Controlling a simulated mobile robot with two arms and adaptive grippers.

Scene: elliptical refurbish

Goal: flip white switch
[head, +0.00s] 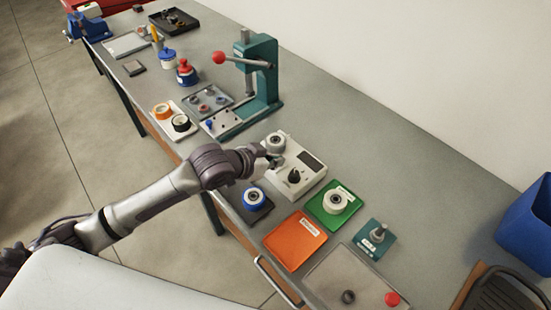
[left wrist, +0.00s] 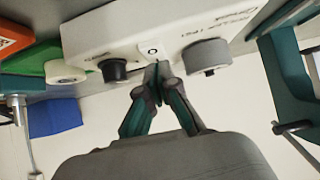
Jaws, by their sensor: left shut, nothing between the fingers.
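A white box-shaped device (head: 308,165) stands on the bench, with a black knob (head: 294,177) and a grey round knob (head: 276,143) on it. The left wrist view shows its front face (left wrist: 110,35). There, a small white switch (left wrist: 152,49) with a dark round mark sits between the black knob (left wrist: 114,70) and the grey knob (left wrist: 206,56). My left gripper (head: 268,158) is shut and empty at the device. In the left wrist view its fingertips (left wrist: 158,76) are right by the switch; I cannot tell whether they touch it. The switch is not clear in the head view. My right gripper is not in view.
A green mat (head: 352,211) with a white roll, an orange tray (head: 296,240) and a dark mat with a blue-and-white roll (head: 255,198) lie near the device. A teal press (head: 262,80) with a red-ended lever stands behind it. A blue bin (head: 525,225) is at the right.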

